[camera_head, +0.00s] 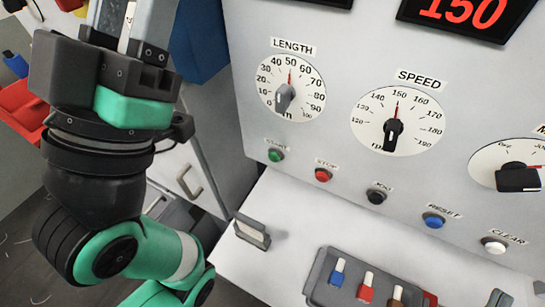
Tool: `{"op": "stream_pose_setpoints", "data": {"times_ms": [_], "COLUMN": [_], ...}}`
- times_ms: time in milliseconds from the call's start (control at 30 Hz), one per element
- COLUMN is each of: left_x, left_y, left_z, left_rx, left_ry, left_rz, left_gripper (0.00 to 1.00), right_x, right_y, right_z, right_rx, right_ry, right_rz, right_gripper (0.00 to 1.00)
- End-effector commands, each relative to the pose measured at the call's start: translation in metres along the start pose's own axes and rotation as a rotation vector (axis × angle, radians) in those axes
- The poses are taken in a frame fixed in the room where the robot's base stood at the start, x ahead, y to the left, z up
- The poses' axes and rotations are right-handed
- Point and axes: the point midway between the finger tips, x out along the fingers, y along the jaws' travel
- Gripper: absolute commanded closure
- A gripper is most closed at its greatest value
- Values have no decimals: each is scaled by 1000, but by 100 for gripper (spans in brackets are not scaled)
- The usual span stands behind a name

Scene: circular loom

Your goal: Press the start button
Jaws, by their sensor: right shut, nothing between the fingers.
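The green start button (276,155) sits on the grey control panel, under the length dial, with a small label above it. My right gripper (128,22) is at the upper left, to the left of the panel and apart from the button. It points up in the picture, and its fingertips reach the top edge. It is shut and empty. No part of the gripper covers the button. My left gripper is not in view.
Right of the start button are the red stop button (323,175), a black button (376,197), the blue reset button (433,220) and the white clear button (493,245). The length dial (291,87) and speed dial (398,121) are above. A grey holder (320,276) stands on the ledge below.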

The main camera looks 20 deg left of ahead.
Motion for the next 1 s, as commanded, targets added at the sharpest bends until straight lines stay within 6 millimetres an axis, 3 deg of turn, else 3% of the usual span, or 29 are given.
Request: {"op": "stream_pose_setpoints", "data": {"times_ms": [33, 200, 1000], "left_x": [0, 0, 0], "left_y": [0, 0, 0], "left_z": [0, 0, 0], "left_rx": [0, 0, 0], "left_ry": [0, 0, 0], "left_rz": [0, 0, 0], "left_gripper": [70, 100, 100], "right_x": [0, 0, 0], "right_y": [0, 0, 0], "right_z": [0, 0, 0], "right_rx": [0, 0, 0], "right_ry": [0, 0, 0], "right_rz": [0, 0, 0], "right_gripper": [100, 100, 100]}}
